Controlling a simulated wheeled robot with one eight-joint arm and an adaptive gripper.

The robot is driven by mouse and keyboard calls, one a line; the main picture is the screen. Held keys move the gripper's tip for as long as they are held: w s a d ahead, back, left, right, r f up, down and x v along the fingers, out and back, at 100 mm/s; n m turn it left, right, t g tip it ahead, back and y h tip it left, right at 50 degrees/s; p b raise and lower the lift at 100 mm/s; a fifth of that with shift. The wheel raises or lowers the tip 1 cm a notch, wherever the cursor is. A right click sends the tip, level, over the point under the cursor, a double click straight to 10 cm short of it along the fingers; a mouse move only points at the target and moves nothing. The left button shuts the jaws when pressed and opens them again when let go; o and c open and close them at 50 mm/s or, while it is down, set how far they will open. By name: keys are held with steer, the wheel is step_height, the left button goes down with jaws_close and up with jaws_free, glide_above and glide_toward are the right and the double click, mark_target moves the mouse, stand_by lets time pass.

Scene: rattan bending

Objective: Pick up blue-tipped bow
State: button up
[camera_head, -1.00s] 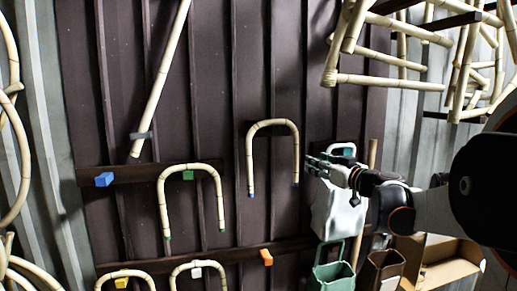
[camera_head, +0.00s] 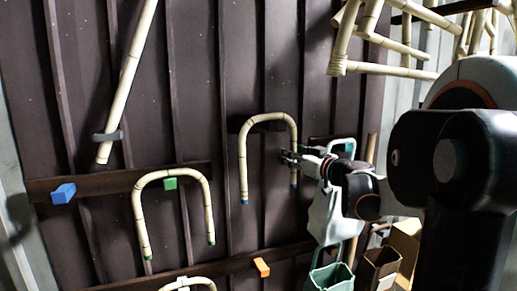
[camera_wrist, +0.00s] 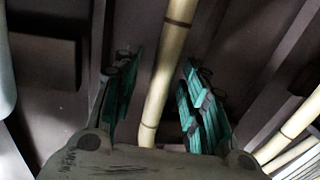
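The blue-tipped bow (camera_head: 243,160) is an upside-down U of pale rattan hanging on the dark wall, with its right leg ending in a blue tip. My gripper (camera_head: 290,157) is at the lower part of that right leg. In the wrist view, a pale rattan length (camera_wrist: 168,75) runs between my gripper's teal finger pads (camera_wrist: 160,100). The pads stand apart with visible gaps on both sides of the rattan, so the gripper is open around it. The wrist housing hides the rattan's lower end.
A green-tipped bow (camera_head: 137,215) hangs at the left by a green block (camera_head: 170,183). A blue block (camera_head: 63,193) and an orange block (camera_head: 262,267) are on dark rails. A straight pole (camera_head: 128,75) is at upper left. A white container (camera_head: 322,218) and a green bin (camera_head: 330,278) stand below my gripper.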

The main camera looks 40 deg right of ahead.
steer(key=shift+s+r, duration=0.2)
steer(key=shift+s, duration=0.3)
steer(key=shift+c, duration=0.6)
steer(key=c, duration=0.4)
steer(key=shift+w+f, duration=0.1)
steer(key=shift+w, duration=0.2)
jaws_close()
steer(key=shift+s, duration=0.1)
